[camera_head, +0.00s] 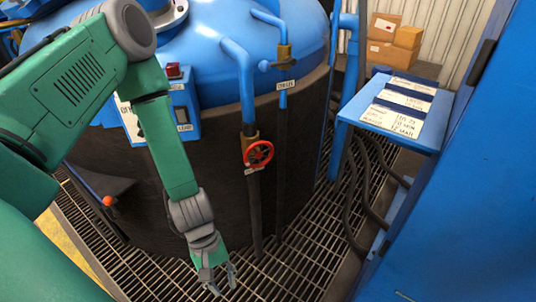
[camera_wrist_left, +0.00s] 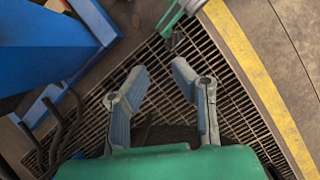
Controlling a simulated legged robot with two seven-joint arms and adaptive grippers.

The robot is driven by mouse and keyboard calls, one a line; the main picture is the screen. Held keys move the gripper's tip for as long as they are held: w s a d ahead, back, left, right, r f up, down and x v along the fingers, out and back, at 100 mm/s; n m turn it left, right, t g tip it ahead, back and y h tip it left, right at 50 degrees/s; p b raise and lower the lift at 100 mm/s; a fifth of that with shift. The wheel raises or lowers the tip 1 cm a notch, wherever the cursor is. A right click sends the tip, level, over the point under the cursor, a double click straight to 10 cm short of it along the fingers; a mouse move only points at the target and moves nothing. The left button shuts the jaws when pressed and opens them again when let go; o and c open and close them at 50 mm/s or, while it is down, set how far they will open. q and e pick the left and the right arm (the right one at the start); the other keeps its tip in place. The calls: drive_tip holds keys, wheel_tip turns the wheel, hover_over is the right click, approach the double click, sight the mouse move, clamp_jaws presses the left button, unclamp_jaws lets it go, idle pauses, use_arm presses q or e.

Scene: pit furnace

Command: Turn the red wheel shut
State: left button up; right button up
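The red wheel (camera_head: 259,154) is a small round handwheel on a brass valve at the lower end of a blue pipe, in front of the dark tank wall. It shows whole in the head view and is not seen in the left wrist view. My left gripper (camera_head: 218,282) hangs below and to the left of the wheel, apart from it, pointing down over the floor grating. In the left wrist view its two grey fingers (camera_wrist_left: 158,80) are spread with nothing between them.
The blue tank (camera_head: 215,75) with its dark wall fills the middle. A second pipe with a brass valve (camera_head: 284,53) stands right of the wheel. A blue shelf with labels (camera_head: 397,105) and loose black hoses (camera_head: 352,190) are at right. Grating (camera_head: 310,245) covers the floor.

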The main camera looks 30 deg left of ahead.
use_arm(q)
drive_tip(key=w+n+t+h+b, duration=0.35)
drive_tip(key=w+n, duration=0.25)
drive_tip(key=w, duration=0.3)
drive_tip(key=n+t+h+b, duration=0.1)
drive_tip(key=n+t+b, duration=0.3)
drive_tip(key=n+t, duration=0.9)
approach(264, 146)
drive_tip(key=shift+m+t+h, duration=0.35)
drive_tip(key=shift+m, duration=0.05)
drive_tip(key=w, duration=0.1)
drive_tip(key=w+f+b, duration=0.2)
drive_tip(key=shift+w+d, duration=0.3)
drive_tip(key=shift+w, duration=0.1)
drive_tip(key=x, duration=0.4)
drive_tip(key=b+x, duration=0.1)
drive_tip(key=x, duration=0.1)
drive_tip(key=shift+d+r, duration=0.4)
drive_tip(key=shift+d, duration=0.15)
drive_tip(key=shift+w+a, duration=0.1)
use_arm(e)
wheel_tip(264, 146, down, 12)
drive_tip(key=a, duration=0.1)
drive_tip(key=shift+r, duration=0.25)
